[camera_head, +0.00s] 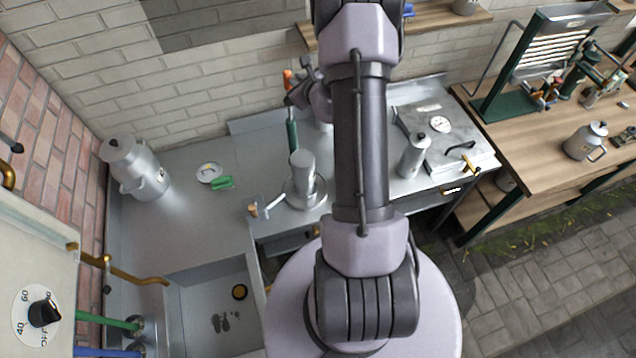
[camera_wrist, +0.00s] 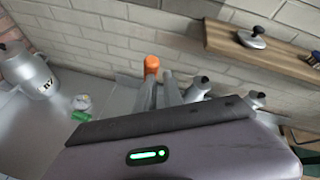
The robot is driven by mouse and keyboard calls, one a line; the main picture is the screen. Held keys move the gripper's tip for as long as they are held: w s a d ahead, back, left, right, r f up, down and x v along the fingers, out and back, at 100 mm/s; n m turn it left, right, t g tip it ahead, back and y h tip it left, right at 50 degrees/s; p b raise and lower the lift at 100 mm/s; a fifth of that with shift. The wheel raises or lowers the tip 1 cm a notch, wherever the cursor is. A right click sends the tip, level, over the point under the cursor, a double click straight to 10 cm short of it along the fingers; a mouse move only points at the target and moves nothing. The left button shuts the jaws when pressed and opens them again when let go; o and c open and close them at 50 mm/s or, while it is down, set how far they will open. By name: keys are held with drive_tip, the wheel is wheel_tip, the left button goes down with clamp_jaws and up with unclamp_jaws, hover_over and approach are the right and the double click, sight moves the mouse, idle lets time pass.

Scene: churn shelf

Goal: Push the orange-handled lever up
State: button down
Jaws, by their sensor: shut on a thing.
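The orange-handled lever (camera_head: 288,77) stands near the brick wall, above a green upright (camera_head: 292,132) at the back of the metal counter. Its orange end also shows at the fingertips in the wrist view (camera_wrist: 151,66). My gripper (camera_head: 297,92) is at the lever, its fingers (camera_wrist: 160,88) pointing toward the wall. The fingers are close together and shut on the lever, with the orange end sticking out beyond them. My gripper and arm partly hide the lever's lower part and pivot.
A metal cylinder (camera_head: 302,166) stands on the counter just in front of the green upright. A milk can (camera_head: 136,168) is at the left, and a metal jug (camera_head: 413,156) is right of my arm. A wooden wall shelf (camera_wrist: 265,55) is at the right.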

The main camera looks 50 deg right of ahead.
drive_tip(key=shift+w+d+r, duration=0.1)
drive_tip(key=shift+w+r, duration=0.1)
drive_tip(key=shift+r, duration=0.25)
drive_tip(key=shift+w+d+r, duration=0.1)
drive_tip(key=shift+w+r, duration=0.05)
drive_tip(key=shift+r, duration=0.25)
drive_tip(key=f+b+v, duration=0.1)
drive_tip(key=b+v, duration=0.8)
drive_tip(key=v, duration=0.8)
drive_tip(key=shift+s+a+f, duration=0.25)
drive_tip(key=shift+s+a, duration=0.05)
drive_tip(key=shift+s, duration=0.2)
